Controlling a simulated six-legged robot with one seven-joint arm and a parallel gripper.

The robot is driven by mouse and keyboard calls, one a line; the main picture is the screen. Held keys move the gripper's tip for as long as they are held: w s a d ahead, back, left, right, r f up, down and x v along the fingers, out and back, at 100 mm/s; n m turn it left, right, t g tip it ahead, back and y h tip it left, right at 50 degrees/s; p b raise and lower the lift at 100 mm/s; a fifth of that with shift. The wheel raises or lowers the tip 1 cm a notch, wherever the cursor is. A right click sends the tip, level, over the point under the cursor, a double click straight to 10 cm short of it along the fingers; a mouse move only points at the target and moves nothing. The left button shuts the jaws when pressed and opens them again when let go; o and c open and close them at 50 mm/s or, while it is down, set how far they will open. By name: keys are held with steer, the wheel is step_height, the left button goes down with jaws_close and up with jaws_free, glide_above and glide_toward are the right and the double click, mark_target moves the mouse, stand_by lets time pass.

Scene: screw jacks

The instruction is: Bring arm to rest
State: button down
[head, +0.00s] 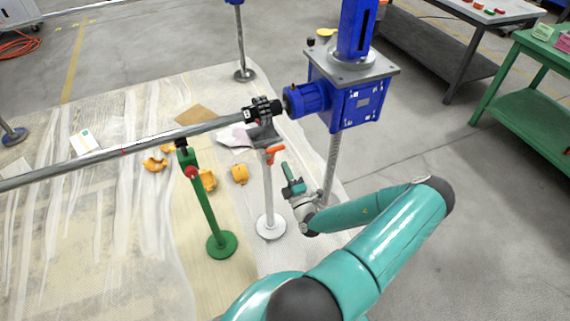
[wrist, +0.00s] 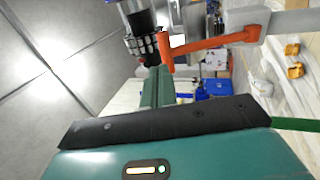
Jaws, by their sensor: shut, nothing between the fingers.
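My gripper (head: 287,180) is at the end of my teal arm, in the middle of the head view. It is shut and empty, just right of the white stand (head: 267,190) and below the orange handle (head: 274,152) on it. In the wrist view the shut fingers (wrist: 158,85) point up toward the orange handle (wrist: 210,44), which lies close beyond them. I cannot tell whether they touch it. The blue screw jack (head: 345,100) stands up and to the right of my gripper, with its threaded screw (head: 331,170) just behind my wrist.
A long grey shaft (head: 120,152) runs from the left to a black coupling (head: 263,110) at the jack. A green stand (head: 207,215) holds it. Orange pieces (head: 239,174) lie on the sheeted floor. A green table (head: 530,90) stands at right. The floor right of my arm is clear.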

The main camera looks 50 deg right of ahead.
steer(key=v, duration=0.8)
steer(key=shift+a+r, duration=0.15)
steer(key=shift+r, duration=0.15)
steer(key=shift+s, duration=0.15)
steer(key=w+a+r+n+g+y, duration=0.4)
steer(key=a+r+n+y, duration=0.2)
steer(key=a+n+y, duration=0.5)
steer(key=w+a+r+n+g+y, duration=0.3)
steer(key=w+a+r+n+y, duration=0.35)
steer(key=n+y, duration=0.8)
steer(key=s+a+r+n+g+h, duration=0.2)
steer(key=a+r+n+g, duration=0.25)
steer(key=n, duration=0.35)
steer(key=s+a+r+n+g+h, duration=0.2)
steer(key=a+r+n+g+h, duration=0.1)
steer(key=a+n+g, duration=0.4)
steer(key=s+a+r+n+t+h, duration=0.2)
steer(key=r+n+h, duration=0.3)
steer(key=r+n, duration=0.4)
steer(key=s+a+r+n+t+h, duration=0.3)
steer(key=s+a+r+n+h, duration=0.1)
steer(key=r+n, duration=0.5)
steer(key=shift+a+n+h, duration=0.45)
steer(key=shift+n, duration=0.2)
